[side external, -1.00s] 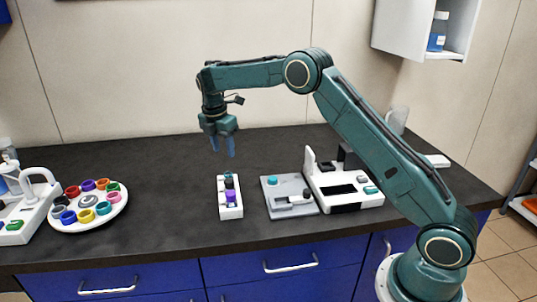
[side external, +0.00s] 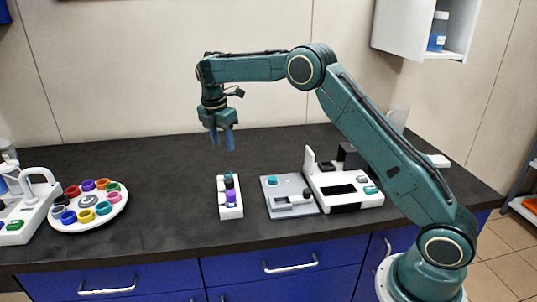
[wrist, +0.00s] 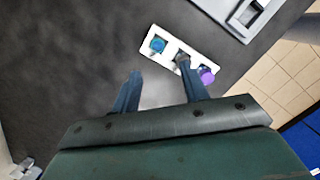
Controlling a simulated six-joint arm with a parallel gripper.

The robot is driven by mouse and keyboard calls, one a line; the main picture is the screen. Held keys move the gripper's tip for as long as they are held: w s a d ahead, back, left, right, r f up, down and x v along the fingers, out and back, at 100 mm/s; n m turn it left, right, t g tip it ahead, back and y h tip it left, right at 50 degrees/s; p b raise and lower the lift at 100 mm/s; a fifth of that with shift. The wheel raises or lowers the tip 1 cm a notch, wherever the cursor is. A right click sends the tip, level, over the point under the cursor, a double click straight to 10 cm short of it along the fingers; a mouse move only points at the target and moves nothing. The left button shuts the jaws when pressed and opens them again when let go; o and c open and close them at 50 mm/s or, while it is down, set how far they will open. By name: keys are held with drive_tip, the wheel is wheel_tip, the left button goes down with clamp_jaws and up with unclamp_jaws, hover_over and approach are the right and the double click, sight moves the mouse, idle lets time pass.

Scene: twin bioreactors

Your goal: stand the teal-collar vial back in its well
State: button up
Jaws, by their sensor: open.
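A small white rack (side external: 230,212) stands on the dark bench below my gripper. The teal-collar vial (side external: 228,176) is at the rack's far end; in the wrist view its teal top (wrist: 158,44) shows within the end well and looks upright. My gripper (side external: 222,145) is open and empty, pointing down in the air above the bench, clear of the rack. In the wrist view its fingers (wrist: 160,78) are spread apart, one partly overlapping the rack's middle.
A grey plate device (side external: 290,195) and a white instrument (side external: 345,190) stand right of the rack. A round white tray (side external: 120,208) with several coloured rings is at the left, beside another white device (side external: 22,228). The bench between tray and rack is clear.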

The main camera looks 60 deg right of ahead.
drive_tip(key=s+a+r+m+t, duration=0.35)
drive_tip(key=s+r+m, duration=0.45)
drive_tip(key=s+r, duration=0.85)
drive_tip(key=s+a+f+m, duration=0.1)
drive_tip(key=s+f+m, duration=0.1)
drive_tip(key=s, duration=0.6)
drive_tip(key=s+a+f+m+t+y, duration=0.1)
drive_tip(key=s+m, duration=0.3)
drive_tip(key=s, duration=0.4)
drive_tip(key=s+a+f+m+t, duration=0.1)
drive_tip(key=s+a+f+m, duration=0.1)
drive_tip(key=s, duration=0.6)
drive_tip(key=shift+s+a+f+m+y, duration=0.2)
drive_tip(key=shift+a+f+m+y, duration=0.25)
drive_tip(key=shift+m, duration=0.45)
